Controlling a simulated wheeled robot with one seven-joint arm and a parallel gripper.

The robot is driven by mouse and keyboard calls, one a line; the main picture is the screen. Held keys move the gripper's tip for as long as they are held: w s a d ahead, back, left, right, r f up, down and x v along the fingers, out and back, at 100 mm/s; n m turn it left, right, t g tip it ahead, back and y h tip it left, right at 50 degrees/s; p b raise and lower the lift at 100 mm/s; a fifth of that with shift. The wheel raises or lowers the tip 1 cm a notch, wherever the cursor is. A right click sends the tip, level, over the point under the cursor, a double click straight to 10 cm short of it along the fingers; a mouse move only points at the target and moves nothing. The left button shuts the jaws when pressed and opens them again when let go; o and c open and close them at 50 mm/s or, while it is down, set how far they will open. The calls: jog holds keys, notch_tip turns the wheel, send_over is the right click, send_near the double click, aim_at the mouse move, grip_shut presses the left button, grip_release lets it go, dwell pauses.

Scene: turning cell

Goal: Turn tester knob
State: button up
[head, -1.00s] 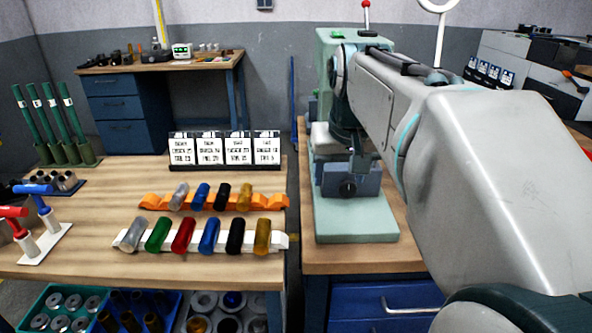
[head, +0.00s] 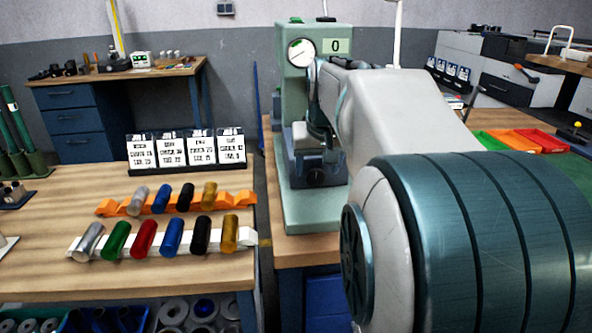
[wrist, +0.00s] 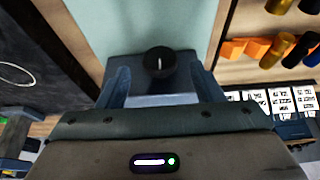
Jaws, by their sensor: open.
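The tester (head: 297,95) is a pale green upright machine with a round dial and a small display reading 0. Its knob (head: 316,177) is black, on the front of a blue-grey block low on the tester. In the wrist view the knob (wrist: 158,62) shows a white pointer line, roughly along the picture's vertical. My gripper (wrist: 157,78) is open, with its two fingers seen on either side of the knob.
Left of the tester is a wooden bench (head: 40,240) with coloured cylinders on an orange rack (head: 108,207) and a white rack (head: 75,243). White cards (head: 187,150) stand behind them. Red and green trays (head: 540,140) lie at right. A narrow gap separates the benches.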

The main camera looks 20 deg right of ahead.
aim_at(315, 176)
jog(key=shift+x, duration=1.4)
jog(key=c, duration=0.9)
jog(key=shift+c, duration=0.2)
